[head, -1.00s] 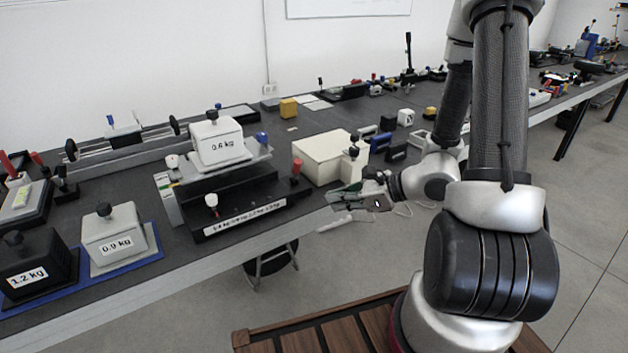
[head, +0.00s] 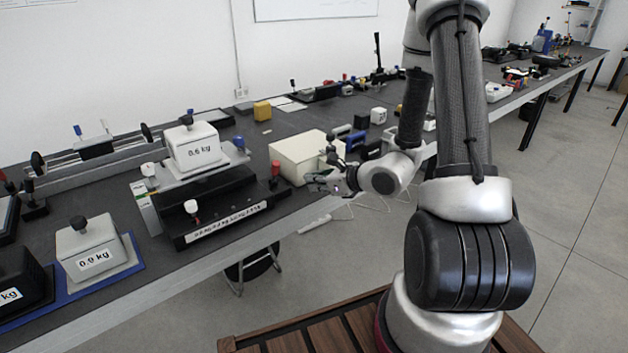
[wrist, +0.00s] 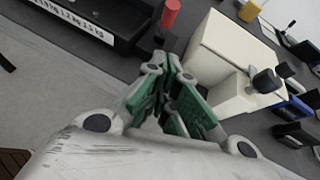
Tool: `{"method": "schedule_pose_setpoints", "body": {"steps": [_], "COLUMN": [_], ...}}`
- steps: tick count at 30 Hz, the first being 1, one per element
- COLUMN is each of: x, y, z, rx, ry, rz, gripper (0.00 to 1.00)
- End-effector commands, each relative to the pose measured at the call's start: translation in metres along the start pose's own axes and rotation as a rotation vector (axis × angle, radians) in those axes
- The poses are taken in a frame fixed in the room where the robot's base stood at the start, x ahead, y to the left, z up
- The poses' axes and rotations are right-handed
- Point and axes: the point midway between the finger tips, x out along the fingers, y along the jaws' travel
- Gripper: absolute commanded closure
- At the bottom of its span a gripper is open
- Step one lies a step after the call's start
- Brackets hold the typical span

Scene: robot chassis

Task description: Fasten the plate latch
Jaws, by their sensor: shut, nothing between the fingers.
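A black device (head: 220,205) with a white label strip carries a grey plate (head: 212,165) with a white 0.6 kg weight (head: 192,147) on it. A red-knobbed post (head: 275,170) stands at its right end, and it also shows in the wrist view (wrist: 170,14). A white-knobbed lever (head: 191,207) is on the front and a blue knob (head: 239,144) at the back right. I cannot tell which part is the plate latch. My gripper (head: 316,184) is shut and empty, right of the device near the table's front edge. Its green fingers (wrist: 168,72) point toward the red post, apart from it.
A cream box (head: 298,155) stands close behind my gripper. A grey 0.9 kg weight (head: 90,250) on a blue tray and a black weight are at the left. Several small blocks lie right of the box. Free floor lies before the table, with a stool under it.

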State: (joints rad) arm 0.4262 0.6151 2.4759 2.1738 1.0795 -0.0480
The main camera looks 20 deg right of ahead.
Motion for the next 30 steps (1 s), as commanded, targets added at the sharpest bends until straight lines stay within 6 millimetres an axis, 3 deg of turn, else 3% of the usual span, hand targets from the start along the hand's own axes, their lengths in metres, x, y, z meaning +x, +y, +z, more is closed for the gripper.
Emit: {"method": "schedule_pose_setpoints", "body": {"steps": [9, 12, 19, 30], "x": [0.069, 0.08, 0.094, 0.095], "y": [0.002, 0.001, 0.0, 0.0], "z": [-0.001, 0.013, 0.027, 0.028], "rx": [-0.002, -0.005, -0.001, 0.0], "ry": [0.001, -0.003, 0.0, 0.0], "rz": [0.004, 0.002, 0.0, 0.0], "gripper": [1.0, 1.0, 1.0, 1.0]}}
